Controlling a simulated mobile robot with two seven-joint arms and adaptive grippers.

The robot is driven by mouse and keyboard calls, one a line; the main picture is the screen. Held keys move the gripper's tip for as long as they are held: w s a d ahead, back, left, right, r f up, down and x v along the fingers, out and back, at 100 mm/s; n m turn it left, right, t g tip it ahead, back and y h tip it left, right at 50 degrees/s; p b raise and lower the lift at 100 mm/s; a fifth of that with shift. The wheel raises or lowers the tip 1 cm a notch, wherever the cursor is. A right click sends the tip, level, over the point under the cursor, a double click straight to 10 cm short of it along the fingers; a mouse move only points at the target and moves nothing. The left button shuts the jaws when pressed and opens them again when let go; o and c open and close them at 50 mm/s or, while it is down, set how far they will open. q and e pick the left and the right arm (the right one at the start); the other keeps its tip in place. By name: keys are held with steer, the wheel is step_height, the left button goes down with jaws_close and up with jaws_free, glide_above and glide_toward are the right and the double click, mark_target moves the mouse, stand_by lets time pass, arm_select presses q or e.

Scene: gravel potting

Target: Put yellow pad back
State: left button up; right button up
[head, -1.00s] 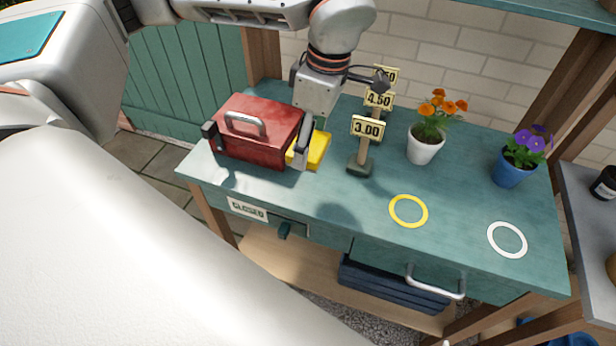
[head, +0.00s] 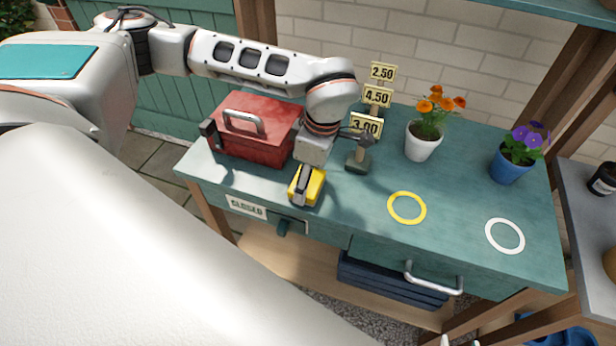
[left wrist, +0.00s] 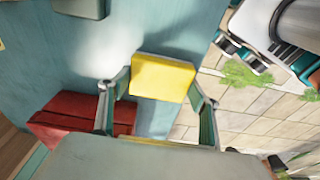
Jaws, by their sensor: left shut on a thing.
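The yellow pad (head: 315,190) is held in my left gripper (head: 304,189), near the front edge of the green bench top (head: 350,205). In the left wrist view the pad (left wrist: 163,75) lies between the two fingers, with bench and paving behind it; it looks raised, but its exact height is unclear. A red toolbox (head: 255,130) with a grey handle stands on the bench, to the left of the gripper. It shows partly behind a finger in the left wrist view (left wrist: 65,120).
A price sign stand (head: 358,160) is close to the right of my left gripper. Farther right are a white pot (head: 422,146) of orange flowers and a blue pot (head: 509,167) of purple flowers. A yellow ring (head: 391,209) and a white ring (head: 489,238) mark clear bench top.

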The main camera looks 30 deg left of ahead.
mark_target(316, 184)
arm_select(q)
steer(key=o, duration=1.1)
steer(key=shift+f, duration=0.1)
steer(key=shift+r, duration=0.35)
steer(key=r, duration=0.3)
steer(key=d+r, duration=0.1)
steer(key=r, duration=0.7)
steer(key=shift+w+d+r, duration=0.2)
steer(key=shift+d+r, duration=0.05)
steer(key=shift+d, duration=0.15)
